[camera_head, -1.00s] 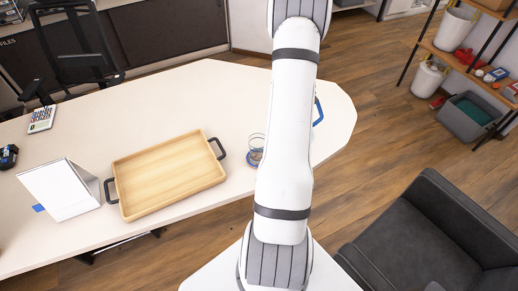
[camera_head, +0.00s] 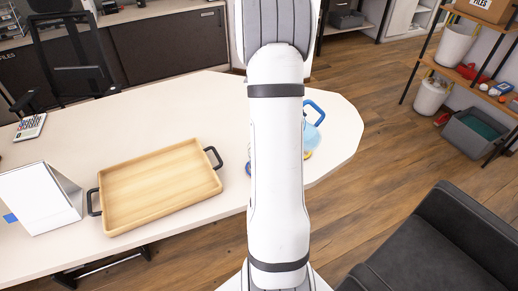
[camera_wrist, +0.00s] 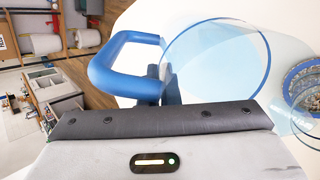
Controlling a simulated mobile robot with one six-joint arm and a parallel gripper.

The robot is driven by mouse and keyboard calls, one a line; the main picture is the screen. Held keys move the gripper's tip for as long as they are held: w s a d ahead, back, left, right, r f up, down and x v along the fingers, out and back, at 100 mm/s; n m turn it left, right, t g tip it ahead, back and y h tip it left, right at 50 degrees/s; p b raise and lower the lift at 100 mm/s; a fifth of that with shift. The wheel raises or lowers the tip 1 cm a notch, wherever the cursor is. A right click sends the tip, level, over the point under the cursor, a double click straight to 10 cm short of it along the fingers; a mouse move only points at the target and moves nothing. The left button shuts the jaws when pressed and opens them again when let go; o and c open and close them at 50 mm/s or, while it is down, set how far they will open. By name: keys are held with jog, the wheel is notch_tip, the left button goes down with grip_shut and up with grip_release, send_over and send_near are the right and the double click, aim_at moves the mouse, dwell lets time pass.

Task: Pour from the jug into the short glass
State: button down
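The jug (camera_head: 312,135) has a clear light-blue body and a blue loop handle; in the head view it shows just right of my arm, with its left part hidden. In the wrist view its round rim (camera_wrist: 222,62) and blue handle (camera_wrist: 125,62) are close up. My gripper (camera_wrist: 165,85) has its dark fingers at the handle; whether they are closed on it is unclear. The short glass (camera_wrist: 306,95) shows at the right edge of the wrist view, near a blue patterned coaster (camera_wrist: 302,74). My arm hides the glass in the head view.
A wooden tray (camera_head: 160,185) with dark handles lies on the white table left of my arm. A white folded stand (camera_head: 38,198) is further left. The table's right edge is close to the jug; a dark armchair (camera_head: 440,245) stands beyond.

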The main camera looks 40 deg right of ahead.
jog(key=shift+w+a+r+g+h+b, duration=0.15)
jog(key=shift+a+r+h+b, duration=0.15)
jog(key=shift+r+h+b, duration=0.3)
jog(key=shift+w+a+r+g+h+b, duration=0.15)
jog(key=shift+a+r+h+b, duration=0.15)
jog(key=shift+r+h+b, duration=0.3)
dwell(2.1)
jog(key=shift+a+r+h+b, duration=0.35)
jog(key=shift+r+h+b, duration=0.05)
jog(key=shift+r+b, duration=0.05)
dwell(4.2)
